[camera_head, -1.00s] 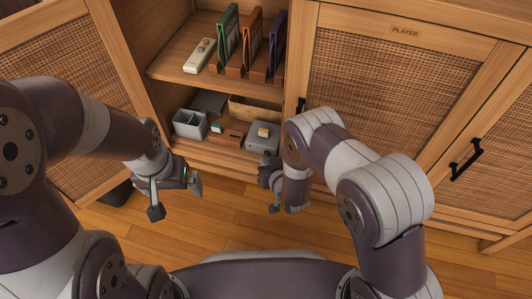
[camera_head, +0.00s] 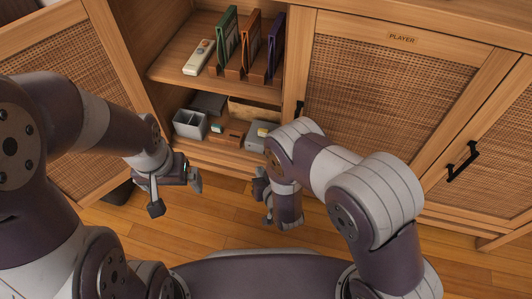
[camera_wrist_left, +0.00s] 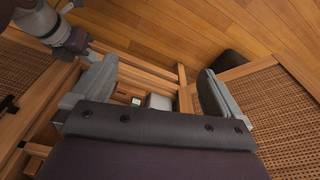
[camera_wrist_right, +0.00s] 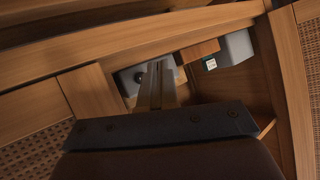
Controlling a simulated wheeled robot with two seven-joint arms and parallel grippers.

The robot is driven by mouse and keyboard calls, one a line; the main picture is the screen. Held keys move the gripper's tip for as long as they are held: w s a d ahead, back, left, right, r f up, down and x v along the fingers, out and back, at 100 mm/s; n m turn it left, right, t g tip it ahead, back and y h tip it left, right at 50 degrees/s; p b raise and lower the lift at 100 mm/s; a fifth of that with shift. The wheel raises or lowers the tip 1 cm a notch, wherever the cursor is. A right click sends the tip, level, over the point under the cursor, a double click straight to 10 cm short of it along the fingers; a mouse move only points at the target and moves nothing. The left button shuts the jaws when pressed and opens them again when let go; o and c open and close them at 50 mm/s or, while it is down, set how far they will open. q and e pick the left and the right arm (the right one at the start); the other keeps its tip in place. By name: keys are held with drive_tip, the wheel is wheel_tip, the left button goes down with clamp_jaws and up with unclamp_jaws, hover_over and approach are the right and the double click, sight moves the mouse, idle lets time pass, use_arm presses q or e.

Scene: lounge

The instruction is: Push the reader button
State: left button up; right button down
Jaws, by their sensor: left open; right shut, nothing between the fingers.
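A grey box-like device (camera_head: 256,136), seemingly the reader, sits on the lower cabinet shelf with a pale yellow piece on top. It is partly hidden by my right arm. In the right wrist view the grey device (camera_wrist_right: 128,80) is behind my finger tips; I cannot clearly make out its button. My right gripper (camera_head: 267,208) is shut and empty, in front of the cabinet; its closed fingers (camera_wrist_right: 156,82) overlap the device in its wrist view, and I cannot tell if they touch. My left gripper (camera_head: 176,196) is open and empty in front of the cabinet, left of the right one.
A grey divided bin (camera_head: 189,124) and a wooden block with a small teal-and-white piece (camera_head: 217,128) stand left of the device. The upper shelf holds a white remote (camera_head: 199,57) and several coloured upright cases. A closed door marked PLAYER (camera_head: 385,95) is at right.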

use_arm(q)
clamp_jaws()
idle(1.5)
